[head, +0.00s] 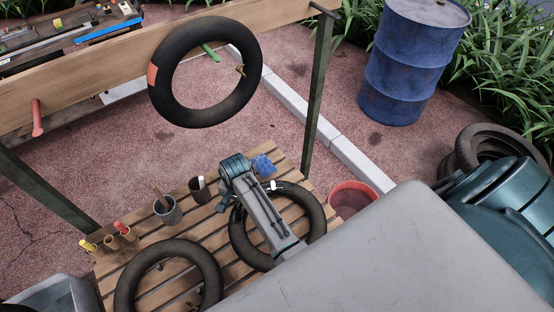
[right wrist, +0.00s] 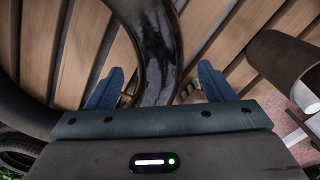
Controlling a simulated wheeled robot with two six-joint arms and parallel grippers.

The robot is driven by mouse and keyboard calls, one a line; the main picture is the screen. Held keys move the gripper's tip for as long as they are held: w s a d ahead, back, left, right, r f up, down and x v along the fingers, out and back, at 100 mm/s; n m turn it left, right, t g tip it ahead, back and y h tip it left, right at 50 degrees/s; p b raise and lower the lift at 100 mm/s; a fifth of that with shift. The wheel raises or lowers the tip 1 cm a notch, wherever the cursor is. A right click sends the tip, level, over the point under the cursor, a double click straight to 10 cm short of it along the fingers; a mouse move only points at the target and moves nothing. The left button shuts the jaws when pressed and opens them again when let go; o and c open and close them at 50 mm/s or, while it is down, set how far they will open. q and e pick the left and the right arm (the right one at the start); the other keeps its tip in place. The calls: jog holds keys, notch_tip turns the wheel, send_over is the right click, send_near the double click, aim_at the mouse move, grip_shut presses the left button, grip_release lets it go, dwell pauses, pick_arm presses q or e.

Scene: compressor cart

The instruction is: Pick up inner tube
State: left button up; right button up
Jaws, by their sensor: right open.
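A black inner tube (head: 315,215) lies on the slatted wooden table, partly hidden by my right arm. My right gripper (head: 228,203) is low at this tube's left side. In the right wrist view, the open right gripper (right wrist: 160,84) has one finger on each side of a black tube section (right wrist: 157,45), with gaps between them. A second black inner tube (head: 208,268) lies on the table to the left. A third tube (head: 166,100), with an orange patch, hangs in front of the wooden beam. My left gripper is not in view.
Cups with tools (head: 168,212) and a dark cup (head: 200,190) stand behind the tubes. A blue cloth (head: 263,165) lies at the table's back edge. A red bucket (head: 352,198), a green post (head: 318,95) and a blue barrel (head: 412,65) stand around the table.

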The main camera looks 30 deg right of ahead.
notch_tip(320, 180, down, 2)
jog(key=shift+d+p, duration=0.15)
jog(key=shift+p, duration=0.25)
jog(key=shift+f, duration=0.75)
jog(key=c, duration=1)
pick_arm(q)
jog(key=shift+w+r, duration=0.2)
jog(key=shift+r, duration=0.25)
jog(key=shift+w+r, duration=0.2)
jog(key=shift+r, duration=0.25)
pick_arm(e)
jog(key=shift+w+r, duration=0.1)
